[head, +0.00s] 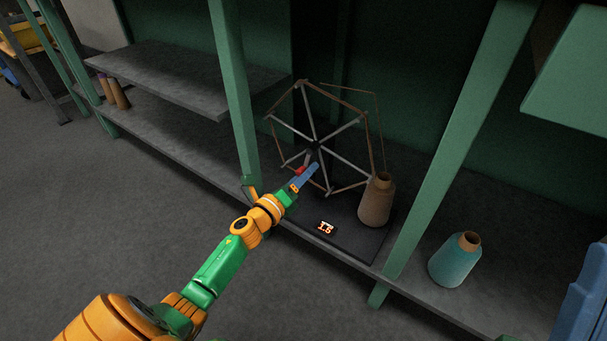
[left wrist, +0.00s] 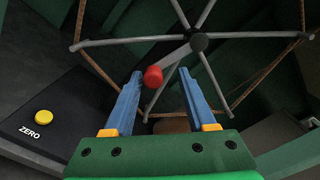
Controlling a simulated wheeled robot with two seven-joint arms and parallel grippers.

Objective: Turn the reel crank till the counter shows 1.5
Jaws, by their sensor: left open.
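The reel (head: 316,146) is a six-spoked wheel with brown yarn around its spoke ends, standing on a dark base on the lower shelf. Its hub (left wrist: 198,42) and crank show in the left wrist view. In the head view the red knob (head: 301,170) shows just beside my left gripper (head: 307,174). The counter (head: 325,228) on the base reads 1.5.
A tan yarn cone (head: 377,200) stands beside the reel on its right. A teal cone (head: 455,259) stands farther right on the shelf. Green posts (head: 236,90) frame the bay. A yellow ZERO button (left wrist: 44,117) sits on the base.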

